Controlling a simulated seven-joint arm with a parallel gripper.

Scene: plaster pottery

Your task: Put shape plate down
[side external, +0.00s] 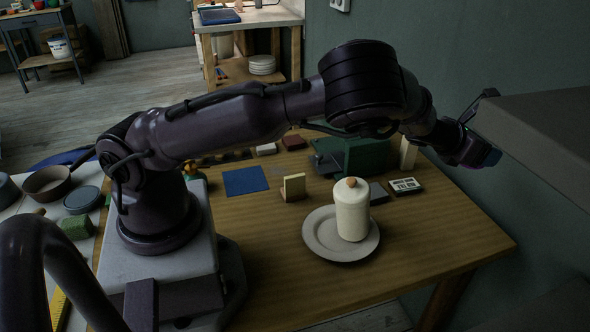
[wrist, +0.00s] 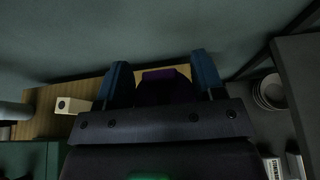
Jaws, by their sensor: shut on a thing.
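My gripper (side external: 484,155) is at the far right of the side external view, raised beyond the table's right end and close to the wall. In the wrist view its two blue fingers (wrist: 163,80) stand apart, shut on a dark purple piece (wrist: 165,87), which appears to be the shape plate. The piece is dim, and its lower part is hidden behind the gripper body. I cannot make it out clearly in the side external view.
A grey slab (side external: 545,125) juts in beside my gripper. A white lidded bottle (side external: 352,212) stands on a pale round plate (side external: 318,240). A green block (side external: 365,157) and a labelled box (side external: 405,186) sit behind. The table's (side external: 450,240) right front is clear. Stacked plates (wrist: 270,93) show at right.

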